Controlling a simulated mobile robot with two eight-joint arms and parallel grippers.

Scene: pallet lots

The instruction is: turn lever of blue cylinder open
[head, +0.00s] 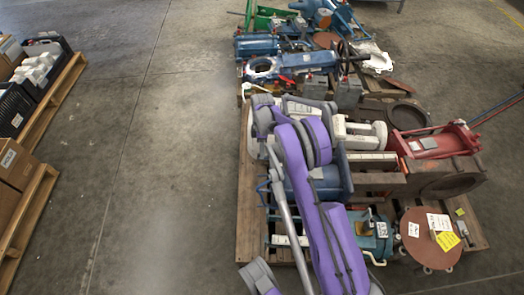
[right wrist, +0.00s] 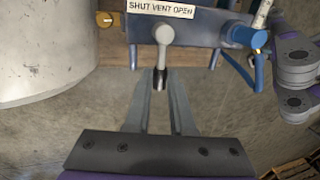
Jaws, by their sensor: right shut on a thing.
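In the right wrist view a blue valve block (right wrist: 200,28) carries a label (right wrist: 160,9) reading SHUT VENT OPEN. A grey lever (right wrist: 163,35) on it points straight down in the picture, below the word VENT. My right gripper (right wrist: 160,78) is shut on the lever's dark tip. In the head view my purple right arm reaches over the pallet, and its fingers and the lever are hidden. A blue cylinder (head: 328,183) lies partly behind the arm; I cannot tell whether it bears this lever. My left gripper is not in view.
The wooden pallet (head: 246,215) is crowded with a white machine part (head: 357,134), a red part (head: 435,142) and a rusty disc (head: 430,253). In the wrist view a pale round body (right wrist: 50,55) is close at left and a blue pipe (right wrist: 258,72) at right.

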